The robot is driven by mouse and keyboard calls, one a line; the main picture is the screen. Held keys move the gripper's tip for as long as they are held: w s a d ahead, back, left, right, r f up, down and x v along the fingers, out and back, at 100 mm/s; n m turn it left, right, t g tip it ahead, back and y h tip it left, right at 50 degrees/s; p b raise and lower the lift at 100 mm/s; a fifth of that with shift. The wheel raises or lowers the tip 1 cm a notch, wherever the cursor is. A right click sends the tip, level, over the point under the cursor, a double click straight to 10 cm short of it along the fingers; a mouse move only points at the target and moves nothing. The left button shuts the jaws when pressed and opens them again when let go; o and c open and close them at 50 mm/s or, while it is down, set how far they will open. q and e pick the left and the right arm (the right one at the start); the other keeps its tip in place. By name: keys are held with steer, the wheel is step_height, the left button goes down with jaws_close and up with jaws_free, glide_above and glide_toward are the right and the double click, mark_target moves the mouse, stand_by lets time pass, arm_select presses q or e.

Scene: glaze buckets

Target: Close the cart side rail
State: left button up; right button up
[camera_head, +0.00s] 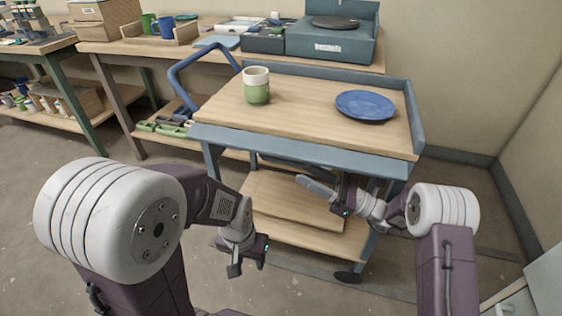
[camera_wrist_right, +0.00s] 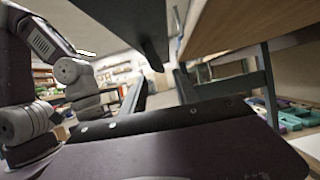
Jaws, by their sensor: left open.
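The cart (camera_head: 300,116) has a wooden top in a blue-grey frame. Raised rails stand along its back (camera_head: 330,72) and right side (camera_head: 415,118). A blue-grey band (camera_head: 300,150) runs along its near edge; I cannot tell whether this is the side rail folded down or part of the frame. My right gripper (camera_head: 327,190) is under this near edge, in front of the lower shelf. Its jaw gap is not clear, and contact with the cart cannot be told. My left gripper (camera_head: 248,264) is open and empty, low in front of the cart.
A green-and-white cup (camera_head: 257,86) and a blue plate (camera_head: 366,105) stand on the cart top. The lower shelf (camera_head: 275,215) holds a board. A blue push handle (camera_head: 190,72) is at the left. A workbench (camera_head: 130,47) stands behind; a wall is at the right.

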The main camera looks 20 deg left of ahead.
mark_target(280, 160)
steer(key=b+x, duration=0.3)
steer(key=x, duration=0.4)
steer(key=shift+a+f, duration=0.1)
steer(key=shift+a, duration=0.25)
steer(key=shift+a+r, duration=0.25)
jaws_close()
